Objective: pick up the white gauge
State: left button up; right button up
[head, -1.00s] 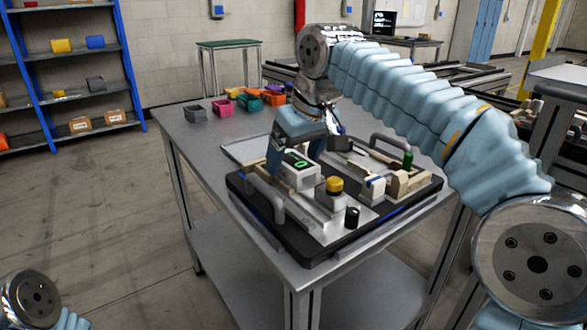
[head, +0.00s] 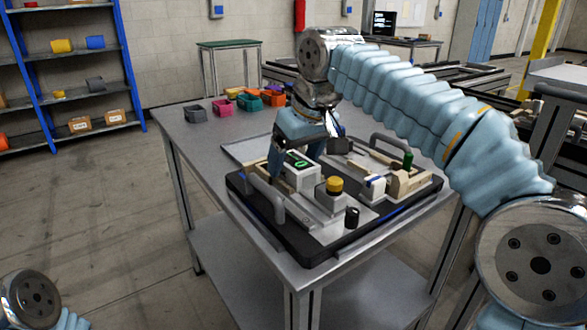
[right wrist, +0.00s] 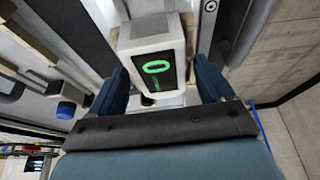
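The white gauge (head: 303,179) is a small box with a green "0" on a dark display. It sits on the left part of the fixture pallet (head: 313,252). My right gripper (head: 296,163) is at the gauge, with its blue fingers apart. In the right wrist view the gauge (right wrist: 152,30) lies between and just beyond the spread fingers of the right gripper (right wrist: 163,82). A gap shows beside the gauge on the right, so I see no grip on it. My left gripper is out of view; only part of that arm shows at bottom left.
The pallet carries a yellow-topped block (head: 334,186), a black knob (head: 352,217), a green-topped post (head: 408,160) and raised handles (head: 265,197). Several coloured bins (head: 222,108) stand at the table's back left. The table (head: 190,147) is bare at its left.

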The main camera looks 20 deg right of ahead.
grip_shut()
dwell(0.5)
